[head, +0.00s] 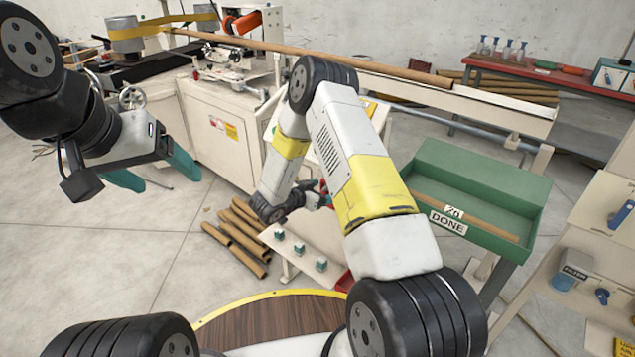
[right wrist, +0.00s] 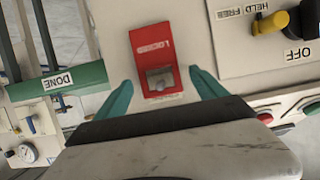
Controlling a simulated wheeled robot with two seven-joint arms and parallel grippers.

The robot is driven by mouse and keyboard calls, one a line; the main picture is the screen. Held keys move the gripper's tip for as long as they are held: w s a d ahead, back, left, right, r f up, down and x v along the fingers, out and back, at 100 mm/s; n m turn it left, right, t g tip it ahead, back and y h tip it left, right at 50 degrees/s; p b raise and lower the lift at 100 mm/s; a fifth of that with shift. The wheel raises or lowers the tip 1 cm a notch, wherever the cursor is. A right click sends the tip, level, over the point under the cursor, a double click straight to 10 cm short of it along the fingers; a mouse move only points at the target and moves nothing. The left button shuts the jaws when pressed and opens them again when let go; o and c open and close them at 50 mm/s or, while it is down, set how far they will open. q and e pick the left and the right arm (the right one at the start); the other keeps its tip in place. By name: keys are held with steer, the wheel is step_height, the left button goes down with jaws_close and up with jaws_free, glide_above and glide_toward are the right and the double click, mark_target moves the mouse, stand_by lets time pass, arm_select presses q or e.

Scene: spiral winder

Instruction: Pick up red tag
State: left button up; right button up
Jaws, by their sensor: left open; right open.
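The red tag (right wrist: 152,45) shows in the right wrist view, flat against a pale panel, with faint lettering and a grey metal piece (right wrist: 160,79) on its lower half. My right gripper (right wrist: 161,80) is open, with one teal finger on each side of the tag's lower part. The frames do not show whether the fingers touch it. In the head view, my right arm partly hides the right gripper (head: 313,197), and a bit of red shows beside it. My left gripper (head: 168,181) is open and empty over the floor at left.
Yellow and black knobs (right wrist: 285,22) on a panel labelled "HELD FREE" and "OFF" are to the right of the tag. A green "DONE" tray (head: 482,184) stands at right. Brown tubes (head: 238,238) lie on the floor near a small shelf with teal-topped pieces (head: 300,249).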

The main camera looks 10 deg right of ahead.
steer(key=c, duration=1.5)
steer(key=shift+o, duration=0.2)
steer(key=shift+r, duration=0.1)
steer(key=shift+r, duration=0.2)
steer(key=s+a, duration=1.1)
steer(key=a, duration=0.3)
steer(key=shift+r, duration=0.45)
